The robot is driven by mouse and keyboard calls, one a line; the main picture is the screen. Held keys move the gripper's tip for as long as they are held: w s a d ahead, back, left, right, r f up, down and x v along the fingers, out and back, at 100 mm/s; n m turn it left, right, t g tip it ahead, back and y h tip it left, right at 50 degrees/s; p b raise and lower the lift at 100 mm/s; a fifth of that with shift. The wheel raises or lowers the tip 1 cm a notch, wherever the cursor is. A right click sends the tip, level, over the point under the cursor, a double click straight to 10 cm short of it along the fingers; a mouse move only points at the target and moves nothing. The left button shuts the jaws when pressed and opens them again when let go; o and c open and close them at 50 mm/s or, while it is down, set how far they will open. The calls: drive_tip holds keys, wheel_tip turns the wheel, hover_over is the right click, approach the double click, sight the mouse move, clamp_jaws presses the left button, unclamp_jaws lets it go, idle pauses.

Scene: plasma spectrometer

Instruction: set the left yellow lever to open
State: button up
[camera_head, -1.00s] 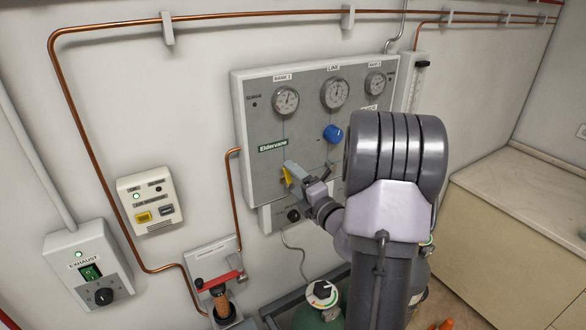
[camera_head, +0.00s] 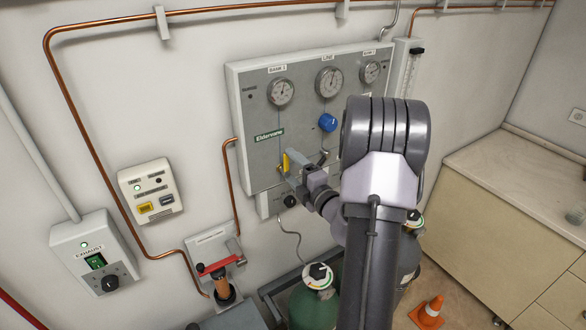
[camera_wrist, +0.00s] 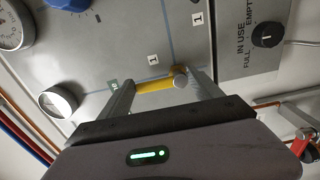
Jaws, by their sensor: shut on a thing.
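The left yellow lever (camera_head: 286,163) is on the lower left of the grey gauge panel (camera_head: 262,108). In the wrist view the yellow lever (camera_wrist: 155,86) lies between the two fingers of my gripper (camera_wrist: 160,88), next to a round metal pivot. My gripper (camera_head: 286,170) is shut on the lever, at the panel face. In the head view the lever stands close to upright. My fingers hide part of it. A second valve handle (camera_head: 320,157) shows to the right, partly behind my arm.
A blue knob (camera_head: 327,122) and several gauges sit above the lever. A red-handled valve (camera_head: 219,266) is on the wall at lower left. An orange cone (camera_head: 429,311) is on the floor at right.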

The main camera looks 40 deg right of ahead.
drive_tip(key=o, duration=2.1)
drive_tip(key=shift+r, duration=0.15)
drive_tip(key=shift+c, duration=0.2)
drive_tip(key=b+v, duration=0.1)
drive_tip(key=v, duration=1.6)
drive_tip(key=shift+s+a+b, duration=0.15)
drive_tip(key=shift+b, duration=0.2)
